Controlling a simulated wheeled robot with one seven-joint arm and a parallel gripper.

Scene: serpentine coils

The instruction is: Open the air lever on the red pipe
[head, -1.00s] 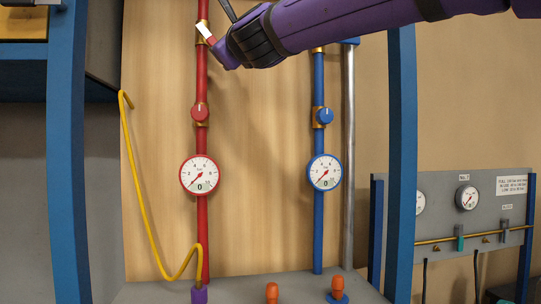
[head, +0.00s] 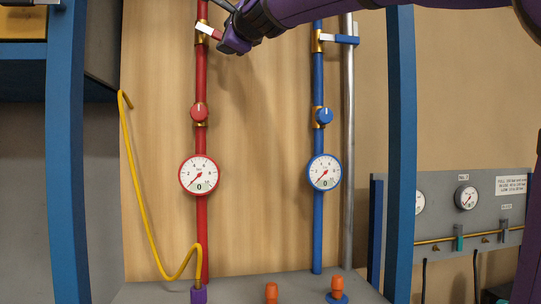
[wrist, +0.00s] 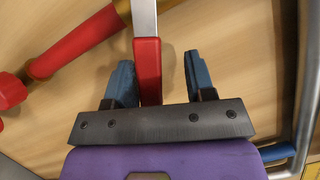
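The red pipe (head: 202,75) runs vertically on the wooden panel in the head view. Its air lever (head: 214,33), white metal with a red handle, sticks out from the brass valve near the top, sloping down to the right. My gripper (head: 230,40) is at the handle's outer end. In the wrist view the red handle (wrist: 148,68) lies between the two blue fingers of my gripper (wrist: 160,78). The fingers are apart; the left one is at or very near the handle, and a gap shows on the right.
A blue pipe (head: 319,205) with its own blue lever (head: 346,39) stands to the right, beside a grey pipe (head: 348,150). A red knob (head: 199,112) and gauge (head: 199,174) sit lower on the red pipe. A blue post (head: 401,150) and yellow hose (head: 145,205) flank the panel.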

